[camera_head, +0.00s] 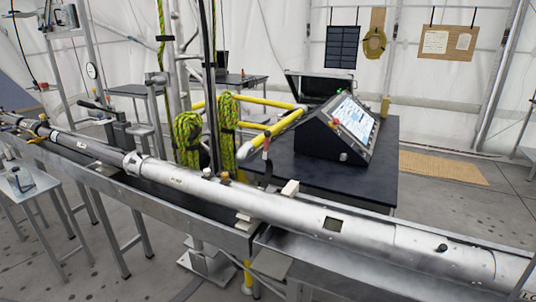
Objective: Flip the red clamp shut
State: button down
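I cannot pick out the red clamp with certainty. A small red piece (267,143) shows by the near end of a yellow rail, just above the long metal tube; it is too small to tell if it is a clamp, open or shut. The long silver tube (290,212) lies along a metal trough (70,157) from far left to near right. My gripper is not in view.
A dark table (300,171) behind the tube bears a sloped console (347,130) with a lit screen. Yellow rails (272,130) and green rope coils (187,138) stand behind the tube. A small table (38,188) with a glass vessel is at left.

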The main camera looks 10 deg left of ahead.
aim_at(267, 176)
jog(key=i+j+z, duration=0.1)
jog(key=j, duration=0.25)
jog(key=i+j+z, duration=0.15)
jog(key=j, duration=0.25)
jog(key=i+j+z, duration=0.1)
jog(key=j, duration=0.3)
jog(key=i+j+z, duration=0.15)
jog(key=j, duration=0.25)
jog(key=i+j+z, duration=0.1)
jog(key=j, duration=0.35)
jog(key=i+j+z, duration=0.1)
jog(key=j, duration=0.35)
jog(key=i, duration=0.1)
